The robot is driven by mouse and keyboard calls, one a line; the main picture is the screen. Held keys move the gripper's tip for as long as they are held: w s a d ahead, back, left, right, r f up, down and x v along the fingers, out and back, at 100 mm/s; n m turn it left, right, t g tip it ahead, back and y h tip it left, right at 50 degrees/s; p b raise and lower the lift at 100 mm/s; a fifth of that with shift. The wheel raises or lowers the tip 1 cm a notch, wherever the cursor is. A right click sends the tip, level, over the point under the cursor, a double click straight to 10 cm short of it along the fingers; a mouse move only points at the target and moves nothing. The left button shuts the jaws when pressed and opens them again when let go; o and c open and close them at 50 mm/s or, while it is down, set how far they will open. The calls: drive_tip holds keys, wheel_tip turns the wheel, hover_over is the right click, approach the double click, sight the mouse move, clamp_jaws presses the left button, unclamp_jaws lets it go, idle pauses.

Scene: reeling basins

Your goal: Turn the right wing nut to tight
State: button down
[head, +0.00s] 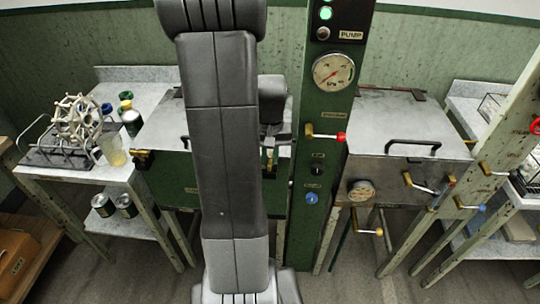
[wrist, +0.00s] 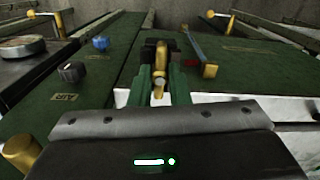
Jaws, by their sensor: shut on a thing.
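The right wing nut (wrist: 159,88) of the left basin is brass. It stands between the two fingers of my gripper (wrist: 160,66) in the wrist view, and the gripper is shut on it. Its wings are partly hidden by the dark fingertips, so I cannot tell how far it is turned. In the head view my gripper (head: 272,132) is at the right front of the left basin's closed lid (head: 165,118), largely behind my arm. A second brass wing nut (head: 141,157) shows at that basin's left front corner.
A green column (head: 318,205) with a gauge (head: 333,71), a red-tipped brass lever (head: 325,135), a black knob (head: 317,168) and a blue knob (head: 312,198) stands just right of my gripper. A second lidded basin (head: 395,135) is farther right. A side table (head: 75,172) holds jars at left.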

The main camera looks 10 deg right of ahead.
drive_tip(key=m, duration=0.4)
drive_tip(key=shift+b, duration=0.3)
drive_tip(key=m, duration=0.4)
drive_tip(key=shift+m, duration=0.3)
drive_tip(key=m, duration=0.4)
drive_tip(key=shift+m+b, duration=0.3)
drive_tip(key=shift+b, duration=0.1)
drive_tip(key=shift+m, duration=2.2)
drive_tip(key=c, duration=1.4)
unclamp_jaws()
drive_tip(key=shift+o, duration=0.2)
